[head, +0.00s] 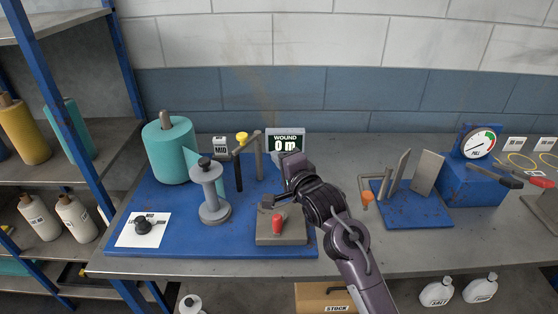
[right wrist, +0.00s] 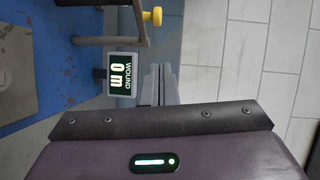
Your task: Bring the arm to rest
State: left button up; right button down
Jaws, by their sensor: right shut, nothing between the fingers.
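My right arm comes in from the lower right of the head view. Its gripper (head: 284,160) is raised over the blue board (head: 180,245), just in front of the display reading "WOUND 0 m" (head: 285,143). In the right wrist view the two grey fingers (right wrist: 160,84) are together with nothing between them. The display (right wrist: 121,73) shows just left of them there. Contact between the fingers and the display is not visible. My left gripper is not in view.
Below the gripper is a grey block with a red knob (head: 278,223). To the left are a grey spool (head: 212,195), a teal roll (head: 168,150) and a yellow-topped post (head: 241,137). To the right stand upright plates (head: 427,172) and a blue gauge box (head: 470,184).

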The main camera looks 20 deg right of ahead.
jog(key=shift+d, duration=0.1)
jog(key=s+f+n+g+h, duration=0.2)
jog(key=s+f+n+g, duration=0.55)
jog(key=s+f, duration=0.6)
jog(key=s+f+n+g, duration=0.25)
jog(key=s+n, duration=0.25)
jog(key=s, duration=0.4)
jog(key=s+f+n+g, duration=0.1)
jog(key=s+n+g, duration=0.3)
jog(key=s, duration=0.5)
notch_tip(320, 180, down, 35)
jog(key=s+b, duration=0.2)
jog(key=s, duration=0.1)
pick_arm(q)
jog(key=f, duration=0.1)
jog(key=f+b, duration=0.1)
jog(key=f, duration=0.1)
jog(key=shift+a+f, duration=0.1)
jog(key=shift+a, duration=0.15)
pick_arm(e)
jog(key=s+d+f, duration=0.2)
jog(key=s+f, duration=0.6)
jog(key=s, duration=0.1)
jog(key=s+d+f+n+g, duration=0.1)
jog(key=s+d+f, duration=0.1)
jog(key=s+f, duration=0.7)
jog(key=shift+g, duration=0.3)
